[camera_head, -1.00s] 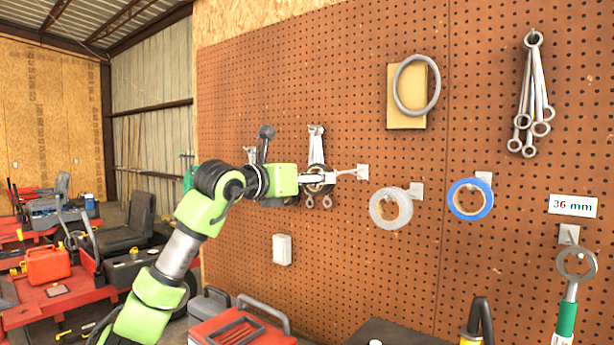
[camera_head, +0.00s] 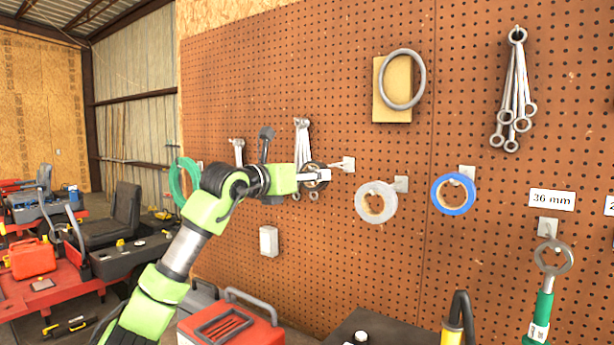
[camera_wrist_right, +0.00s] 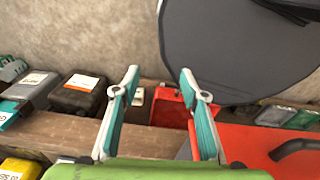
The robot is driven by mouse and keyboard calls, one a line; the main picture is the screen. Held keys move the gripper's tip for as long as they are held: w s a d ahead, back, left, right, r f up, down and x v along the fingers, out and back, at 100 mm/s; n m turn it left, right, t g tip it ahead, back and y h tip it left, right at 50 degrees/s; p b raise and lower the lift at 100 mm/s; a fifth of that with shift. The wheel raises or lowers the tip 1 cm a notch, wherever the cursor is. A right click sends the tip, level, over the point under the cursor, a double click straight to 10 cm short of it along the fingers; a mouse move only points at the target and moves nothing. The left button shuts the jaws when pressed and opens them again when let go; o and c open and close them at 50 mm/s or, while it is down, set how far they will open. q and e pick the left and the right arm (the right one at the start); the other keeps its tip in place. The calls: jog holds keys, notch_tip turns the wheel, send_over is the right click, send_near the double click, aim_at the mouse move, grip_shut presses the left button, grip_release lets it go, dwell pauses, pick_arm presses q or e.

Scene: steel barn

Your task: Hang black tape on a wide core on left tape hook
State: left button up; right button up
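The black tape (camera_head: 322,185) is at the fingers of my left gripper (camera_head: 318,174), which appears shut on it. The gripper and arm partly hide the roll. The left tape hook (camera_head: 347,164), white with a square plate, is on the brown pegboard just right of the roll. It looks empty, and I cannot tell whether the roll touches it. My right gripper (camera_wrist_right: 159,72) shows only in the right wrist view, its fingers apart with nothing between them.
A grey tape roll (camera_head: 362,203) and a blue tape roll (camera_head: 437,194) hang right of the hook. Wrenches (camera_head: 302,135) hang behind my left gripper. A green ring (camera_head: 176,181) hangs farther left. A red toolbox (camera_head: 250,333) stands below.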

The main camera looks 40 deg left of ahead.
pick_arm(q)
jog(key=shift+f, duration=0.15)
jog(key=o, duration=1.2)
jog(key=shift+w, duration=0.1)
jog(key=shift+s+d+r, duration=0.15)
jog(key=shift+s+d, duration=0.1)
jog(key=shift+s, duration=1.75)
jog(key=shift+s+d+r, duration=0.2)
jog(key=shift+s+d, duration=0.1)
jog(key=shift+s, duration=1.65)
jog(key=shift+s+d+r, duration=0.15)
jog(key=shift+s+d, duration=0.1)
jog(key=shift+s, duration=1.75)
